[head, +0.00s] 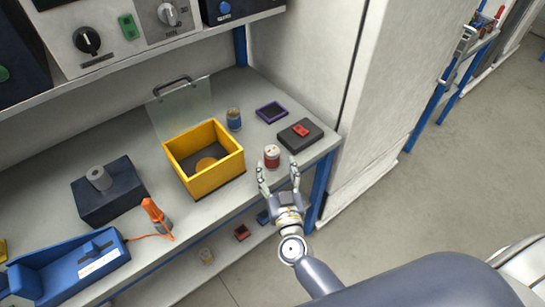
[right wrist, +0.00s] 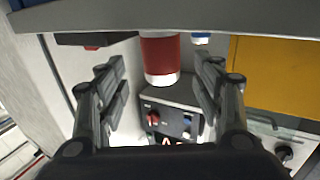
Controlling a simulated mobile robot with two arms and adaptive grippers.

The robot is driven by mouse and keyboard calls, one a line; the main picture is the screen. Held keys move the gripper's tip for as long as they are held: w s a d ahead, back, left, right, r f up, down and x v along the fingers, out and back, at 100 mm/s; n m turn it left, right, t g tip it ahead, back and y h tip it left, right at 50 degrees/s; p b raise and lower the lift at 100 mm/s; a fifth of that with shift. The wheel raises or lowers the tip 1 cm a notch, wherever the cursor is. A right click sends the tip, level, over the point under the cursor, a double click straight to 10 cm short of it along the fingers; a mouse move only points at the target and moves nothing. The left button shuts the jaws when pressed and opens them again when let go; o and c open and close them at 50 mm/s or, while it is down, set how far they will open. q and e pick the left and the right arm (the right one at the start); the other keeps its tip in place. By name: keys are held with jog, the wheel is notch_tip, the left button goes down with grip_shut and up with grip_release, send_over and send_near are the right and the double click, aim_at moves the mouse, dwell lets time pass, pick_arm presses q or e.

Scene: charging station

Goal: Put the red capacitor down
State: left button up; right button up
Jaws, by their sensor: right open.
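The red capacitor (head: 272,157), a small red can with a pale top, stands upright on the grey workbench near its front right edge. In the right wrist view, which is upside down, the capacitor (right wrist: 160,58) appears between and beyond the two fingers, with gaps on both sides. Its base meets the bench surface. My right gripper (head: 279,174) is open, with its fingers pointing at the capacitor from the bench's front side. The right gripper also shows in the wrist view (right wrist: 162,75). My left gripper is not in view.
A yellow bin (head: 216,184) with a raised clear lid (head: 183,108) stands left of the capacitor. A blue can (head: 233,119), a purple tray (head: 271,111) and a black block with a red part (head: 312,140) stand behind and right. An orange-handled tool (head: 155,215) stands farther left.

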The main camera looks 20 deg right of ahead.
aim_at(273, 159)
jog(key=shift+w+r, duration=0.2)
jog(key=shift+w, duration=0.4)
jog(key=w, duration=0.3)
jog(key=shift+w+d+r, duration=0.1)
jog(key=shift+w+d, duration=0.1)
jog(key=shift+w, duration=0.45)
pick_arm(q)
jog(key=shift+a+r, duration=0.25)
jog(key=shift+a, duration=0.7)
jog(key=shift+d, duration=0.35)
pick_arm(e)
jog(key=c, duration=1.3)
